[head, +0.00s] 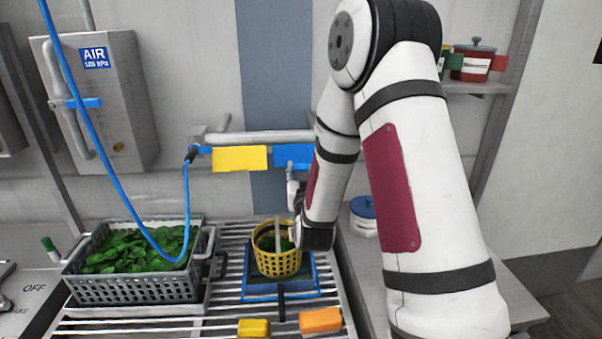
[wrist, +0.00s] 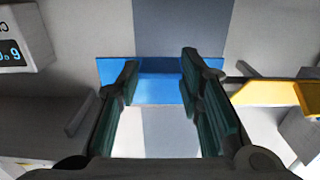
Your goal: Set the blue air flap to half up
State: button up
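The blue air flap (head: 290,155) hangs at the right end of the grey pipe in the head view, its right part hidden behind my arm. It looks like a flat panel facing out. In the wrist view the blue flap (wrist: 160,85) lies across the far end of my gripper (wrist: 160,72). My gripper's two dark green fingers are open, with a wide gap and nothing held between them. The flap reaches past the fingers on both sides. I cannot tell whether a finger touches it. In the head view the fingers are not clearly seen.
A yellow flap (head: 240,158) hangs beside the blue one and shows in the wrist view (wrist: 270,93). Below are a yellow basket (head: 278,263) on a blue stand, and a grey crate of greens (head: 130,290). A blue hose (head: 95,130) loops at left.

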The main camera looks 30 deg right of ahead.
aim_at(300, 166)
grip_shut()
jog(key=r+g+p, duration=0.1)
jog(key=s+g+y+p, duration=0.1)
jog(key=p, duration=0.1)
jog(key=shift+s+a+r+p, duration=0.2)
jog(key=shift+a+r+p, duration=0.05)
jog(key=shift+r+p, duration=0.1)
jog(key=shift+s+a+r+g+y+p, duration=0.1)
jog(key=shift+s+r+g+y+p, duration=0.25)
jog(key=shift+g+p, duration=0.45)
jog(key=shift+s+a+r+g+y+p, duration=0.15)
jog(key=shift+r+g+p, duration=0.35)
jog(key=shift+g, duration=0.4)
jog(key=shift+w+f, duration=0.1)
jog(key=o, duration=0.8)
grip_release()
jog(key=shift+c, duration=0.2)
